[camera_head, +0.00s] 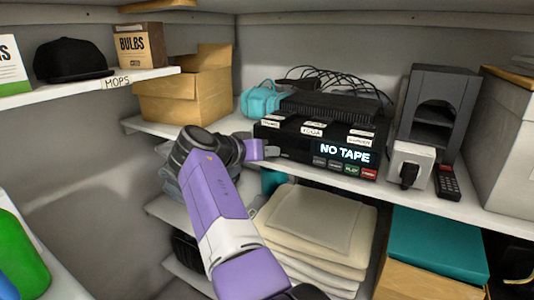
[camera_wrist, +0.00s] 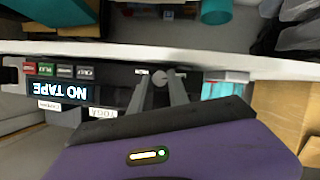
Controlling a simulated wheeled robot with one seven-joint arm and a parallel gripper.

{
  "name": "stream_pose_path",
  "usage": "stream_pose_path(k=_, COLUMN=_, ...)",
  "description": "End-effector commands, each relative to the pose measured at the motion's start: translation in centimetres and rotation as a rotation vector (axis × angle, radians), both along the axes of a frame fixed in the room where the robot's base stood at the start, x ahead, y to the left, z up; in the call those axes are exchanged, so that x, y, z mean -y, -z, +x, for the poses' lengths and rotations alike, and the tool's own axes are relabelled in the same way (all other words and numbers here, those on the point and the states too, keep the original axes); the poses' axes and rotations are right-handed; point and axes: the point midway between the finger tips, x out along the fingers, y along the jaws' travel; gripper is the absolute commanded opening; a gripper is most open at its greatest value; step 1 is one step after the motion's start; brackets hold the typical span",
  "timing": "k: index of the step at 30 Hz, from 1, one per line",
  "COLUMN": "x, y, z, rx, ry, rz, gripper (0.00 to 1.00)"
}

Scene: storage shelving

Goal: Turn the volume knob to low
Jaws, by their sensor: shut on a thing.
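The black tape player (camera_head: 305,150) sits on the middle shelf and its display reads NO TAPE. In the wrist view the player (camera_wrist: 112,95) appears upside down. A small round grey knob (camera_wrist: 163,76) is on its front face, with small white marks beside it that are too small to read. My gripper (camera_wrist: 162,84) is shut on the knob, one finger on each side.
Buttons (camera_head: 344,169) line the player's front to the right of my gripper. A teal bag (camera_head: 262,100) and cardboard box (camera_head: 185,95) stand to the left. Folded towels (camera_head: 315,225) lie below the shelf. A white socket box (camera_head: 408,165) and black remote (camera_head: 449,182) are at right.

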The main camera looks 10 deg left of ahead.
Motion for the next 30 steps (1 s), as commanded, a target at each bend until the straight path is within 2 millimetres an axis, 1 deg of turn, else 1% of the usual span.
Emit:
stream_pose_path(k=1, x=-0.1, y=0.0, z=0.0, rx=0.001, ry=-0.001, rz=0.000, gripper=0.23)
stream_pose_path(k=4, x=-0.1, y=0.0, z=0.0, rx=0.001, ry=-0.001, rz=0.001, gripper=0.43)
stream_pose_path(k=14, x=-0.1, y=-0.1, z=0.0, rx=0.002, ry=0.000, rz=0.002, gripper=0.43)
stream_pose_path(k=17, x=-0.3, y=-0.2, z=-0.4, rx=0.002, ry=-0.001, rz=0.001, gripper=0.43)
stream_pose_path(k=23, x=-1.1, y=-0.9, z=-2.1, rx=0.004, ry=-0.001, rz=0.002, gripper=0.43)
stream_pose_path(k=30, x=-2.6, y=-2.2, z=-5.0, rx=0.003, ry=-0.001, rz=0.003, gripper=0.43)
